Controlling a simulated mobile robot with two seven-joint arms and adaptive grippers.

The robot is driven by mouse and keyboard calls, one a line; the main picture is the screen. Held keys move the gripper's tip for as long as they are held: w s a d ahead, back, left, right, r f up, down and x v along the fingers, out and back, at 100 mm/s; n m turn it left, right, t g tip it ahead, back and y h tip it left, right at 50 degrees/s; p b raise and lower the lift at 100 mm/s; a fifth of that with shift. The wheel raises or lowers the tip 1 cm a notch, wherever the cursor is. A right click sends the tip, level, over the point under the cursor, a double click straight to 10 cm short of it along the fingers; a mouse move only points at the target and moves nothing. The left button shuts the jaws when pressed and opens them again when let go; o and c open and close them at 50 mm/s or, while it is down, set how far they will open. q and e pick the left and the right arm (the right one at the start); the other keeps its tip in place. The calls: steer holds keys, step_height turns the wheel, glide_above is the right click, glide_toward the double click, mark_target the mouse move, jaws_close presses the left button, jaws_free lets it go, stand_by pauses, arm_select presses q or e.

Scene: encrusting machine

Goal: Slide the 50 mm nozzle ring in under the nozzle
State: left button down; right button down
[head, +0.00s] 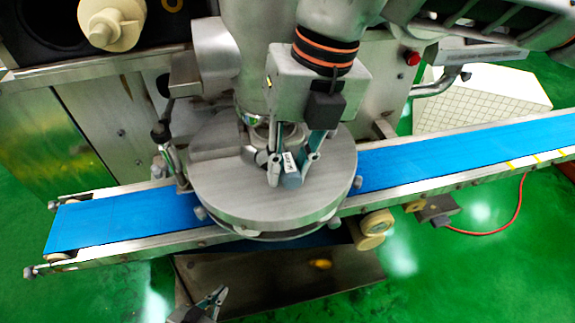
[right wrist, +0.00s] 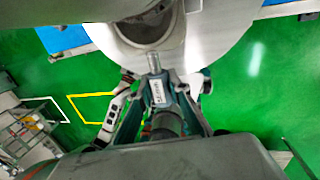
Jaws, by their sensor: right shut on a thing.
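My right gripper (head: 282,170) reaches down over the round steel table and is shut on the handle of the nozzle ring. The handle carries a white label (head: 288,161), which also shows between the fingers in the right wrist view (right wrist: 157,92). The handle's metal neck (right wrist: 152,63) points to a round, dark-centred part with a pale rim under the machine head. The nozzle (head: 257,125) is mostly hidden by my gripper and the head above, so I cannot tell how well the ring is centred. My left gripper (head: 213,300) is low at the bottom edge, away from the ring; its jaw opening is unclear.
The round steel table (head: 225,195) sits over a blue conveyor belt (head: 120,218), which runs out to the right. Steel posts and a bracket (head: 165,135) stand left of the table. A steel box (head: 270,285) is below the belt. Green floor is clear in front.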

arm_select(q)
steer(key=shift+w+a, duration=0.1)
steer(key=shift+w, duration=0.15)
arm_select(e)
steer(key=shift+w+r, duration=0.3)
steer(key=shift+s, duration=0.2)
steer(key=shift+s+d+f, duration=0.1)
steer(key=shift+s+d, duration=0.3)
steer(key=shift+d, duration=0.1)
steer(key=shift+s+f, duration=0.1)
steer(key=shift+s, duration=0.6)
steer(key=shift+s+d+f, duration=0.1)
steer(key=shift+s+d, duration=0.15)
steer(key=shift+s, duration=0.45)
steer(key=shift+s+d+r, duration=0.1)
steer(key=shift+s+d, duration=0.1)
steer(key=shift+s, duration=0.45)
steer(key=shift+s+d+f, duration=0.1)
steer(key=shift+s+d, duration=0.15)
steer(key=shift+s, duration=0.45)
arm_select(q)
steer(key=shift+s, duration=0.15)
arm_select(e)
steer(key=shift+s, duration=0.15)
